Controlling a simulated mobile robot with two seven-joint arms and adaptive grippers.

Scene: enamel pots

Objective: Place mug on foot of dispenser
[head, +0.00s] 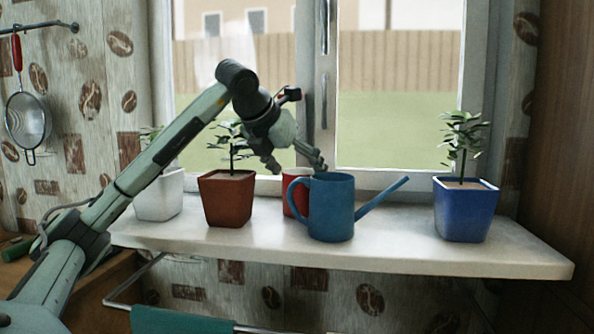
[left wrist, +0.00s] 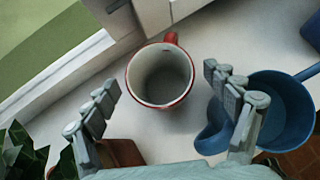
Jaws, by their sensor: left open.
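A red mug (head: 293,199) stands upright on the windowsill, partly hidden behind the blue watering can. In the left wrist view the red-rimmed mug (left wrist: 178,104) is seen from above, its handle pointing away from the gripper, and it looks empty with a pale inside. My left gripper (head: 297,164) is open above the mug. In the left wrist view its fingers (left wrist: 161,78) are spread, one to each side of the mug, apart from it. No dispenser shows in either view. My right gripper is not in view.
A blue watering can (head: 333,210) stands close beside the mug, also near the right finger in the left wrist view (left wrist: 283,110). A brown-red pot (head: 227,204), a white pot (head: 160,199) and a blue pot (head: 466,213) hold plants on the windowsill (head: 400,255). The window is behind.

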